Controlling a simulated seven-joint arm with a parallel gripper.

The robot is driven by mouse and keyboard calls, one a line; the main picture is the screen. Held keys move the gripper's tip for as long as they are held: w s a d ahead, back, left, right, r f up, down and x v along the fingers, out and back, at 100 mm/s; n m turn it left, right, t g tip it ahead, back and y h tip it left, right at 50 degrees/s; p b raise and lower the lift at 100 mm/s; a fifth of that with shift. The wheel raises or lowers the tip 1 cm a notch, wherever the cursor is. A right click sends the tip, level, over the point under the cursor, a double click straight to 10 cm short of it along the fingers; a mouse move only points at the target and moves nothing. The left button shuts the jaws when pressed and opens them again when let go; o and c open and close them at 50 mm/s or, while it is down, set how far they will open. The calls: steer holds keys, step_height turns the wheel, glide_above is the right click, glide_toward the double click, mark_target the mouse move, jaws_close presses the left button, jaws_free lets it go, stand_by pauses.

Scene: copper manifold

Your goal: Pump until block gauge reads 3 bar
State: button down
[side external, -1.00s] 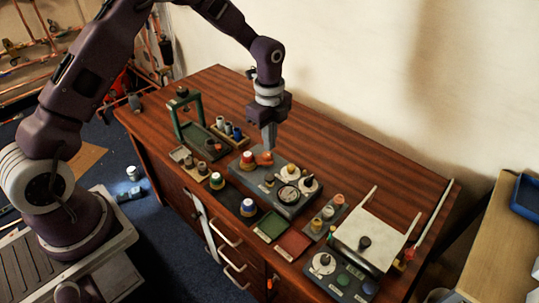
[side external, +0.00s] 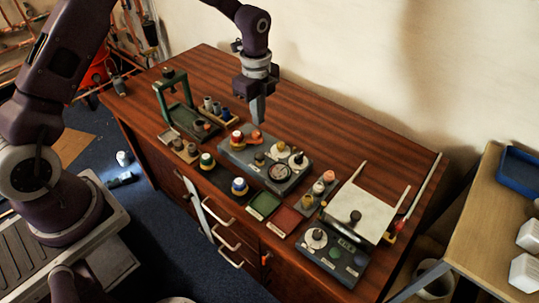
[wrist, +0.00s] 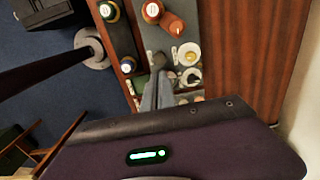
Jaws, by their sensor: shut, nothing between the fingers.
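The grey block (side external: 235,150) lies on the brown desk in the side view. Its round gauge (side external: 279,172) is on the front part; the needle is too small to read.
A green press-like frame (side external: 175,92) stands at the left. Green and red trays (side external: 287,219) lie in front of the block. A white slanted plate (side external: 366,208) and a dark control box (side external: 333,252) are at the right. The desk behind the block is clear.

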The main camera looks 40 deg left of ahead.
mark_target(259, 155)
stand_by(0.7)
steer(key=shift+s+r, duration=0.15)
steer(key=shift+r, duration=0.8)
steer(key=shift+f, duration=0.1)
step_height(259, 155, down, 14)
steer(key=shift+r, duration=0.1)
steer(key=shift+f, duration=1.1)
step_height(259, 155, up, 14)
steer(key=shift+r, duration=0.15)
